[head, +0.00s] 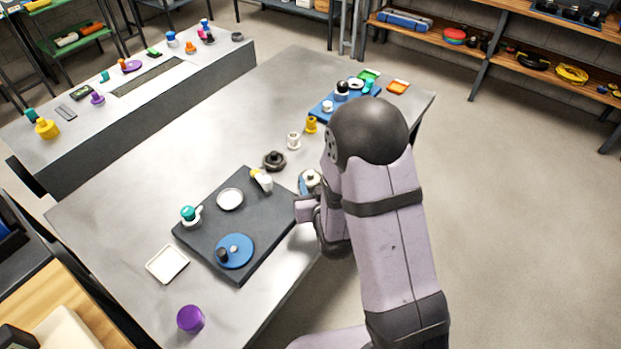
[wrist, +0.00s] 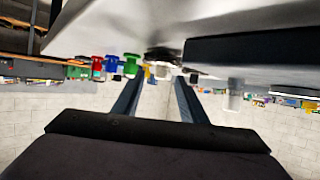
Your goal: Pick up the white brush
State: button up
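A white brush-like piece with a yellow part (head: 262,181) lies at the far right edge of the dark mat (head: 205,250). Two other white pieces could also match: a small upright one (head: 293,140) beyond the mat, and one on a blue base (head: 310,177) beside my arm. I cannot tell for sure which is the brush. The wrist view looks upside down; a pale cylinder (wrist: 234,95) stands by the dark mat there, to the right of my fingers. My gripper (wrist: 157,98) is open with nothing between its fingers. My arm hides its fingertips in the head view.
A white tray (head: 167,264) and purple cup (head: 190,319) are near. The table's left side is clear.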

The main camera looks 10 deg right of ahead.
aim_at(311, 175)
jog(key=shift+w+f+p, duration=0.1)
jog(key=shift+w+p, duration=0.2)
jog(key=shift+w, duration=0.25)
jog(key=shift+p+x, duration=0.55)
jog(key=shift+x, duration=1.5)
grip_shut()
